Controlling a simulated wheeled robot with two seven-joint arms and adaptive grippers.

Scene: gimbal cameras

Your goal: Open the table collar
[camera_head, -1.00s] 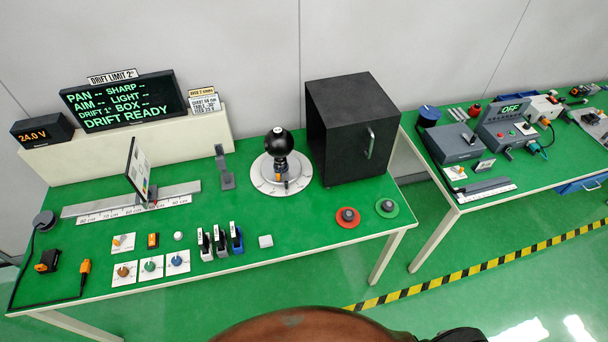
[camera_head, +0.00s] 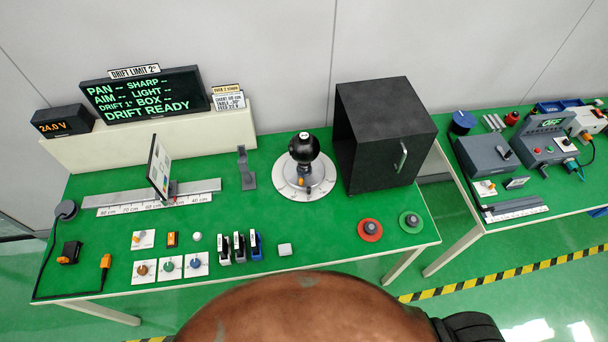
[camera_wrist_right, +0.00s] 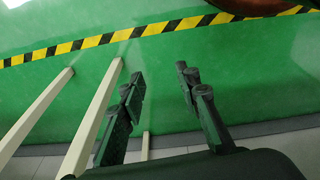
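In the head view a black ball-shaped gimbal camera (camera_head: 304,147) stands on a round white turntable (camera_head: 283,187) with a marked rim, on the green bench. A small orange part (camera_head: 301,182) shows low on its mount. The collar itself is too small to make out for sure. My right gripper (camera_wrist_right: 160,92) shows in the right wrist view, its two fingers spread apart with nothing between them, over green floor away from the bench top. My left gripper is in neither view.
A black cabinet (camera_head: 384,133) stands right of the turntable. A grey bracket (camera_head: 246,168) and upright chart panel (camera_head: 160,166) on a ruler rail (camera_head: 110,199) are to the left. Several knobs and clips line the front. Red (camera_head: 369,230) and green (camera_head: 410,222) discs sit front right.

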